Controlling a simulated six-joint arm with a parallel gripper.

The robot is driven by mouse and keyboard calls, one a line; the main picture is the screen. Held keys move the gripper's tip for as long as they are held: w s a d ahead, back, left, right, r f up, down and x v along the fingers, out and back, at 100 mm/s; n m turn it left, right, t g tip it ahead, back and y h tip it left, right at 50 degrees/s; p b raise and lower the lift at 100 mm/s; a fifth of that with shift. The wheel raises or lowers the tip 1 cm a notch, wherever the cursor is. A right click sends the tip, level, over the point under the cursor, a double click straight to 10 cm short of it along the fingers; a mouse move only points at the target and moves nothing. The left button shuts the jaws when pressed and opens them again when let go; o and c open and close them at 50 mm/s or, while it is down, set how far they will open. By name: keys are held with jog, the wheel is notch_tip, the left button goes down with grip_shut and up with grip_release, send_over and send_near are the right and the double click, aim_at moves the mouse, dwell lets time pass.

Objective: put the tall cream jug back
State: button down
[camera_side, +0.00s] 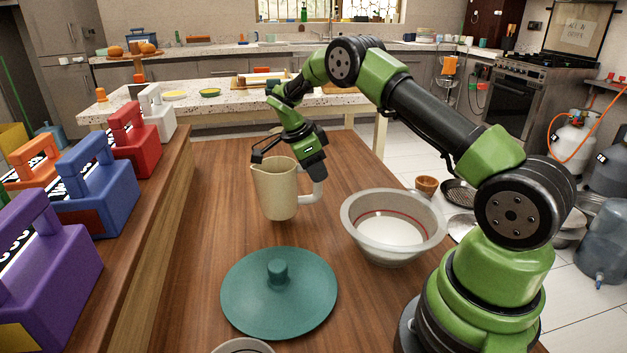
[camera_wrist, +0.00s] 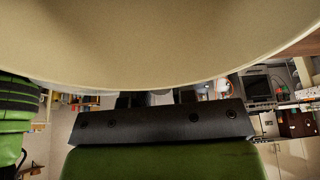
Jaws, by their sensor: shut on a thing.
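The tall cream jug (camera_side: 276,190) is upright above or on the brown wooden table (camera_side: 200,215), with its spout to the left and its white handle to the right. I cannot tell whether its base touches the wood. My gripper (camera_side: 287,152) is shut on the jug near its rim, coming from above and behind. In the wrist view the jug's cream wall (camera_wrist: 160,40) fills the upper part, close against my gripper (camera_wrist: 150,98). The fingertips are mostly hidden by the jug there.
A teal lid (camera_side: 279,300) lies in front of the jug. A white bowl (camera_side: 393,222) with a red line stands to the right, with a small brown cup (camera_side: 427,186) behind it. Coloured box-like items with handles, including a blue one (camera_side: 97,187), line the raised left shelf.

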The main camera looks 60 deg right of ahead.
jog(key=shift+f, duration=1.25)
jog(key=c, duration=0.9)
grip_release()
jog(key=shift+c, duration=0.2)
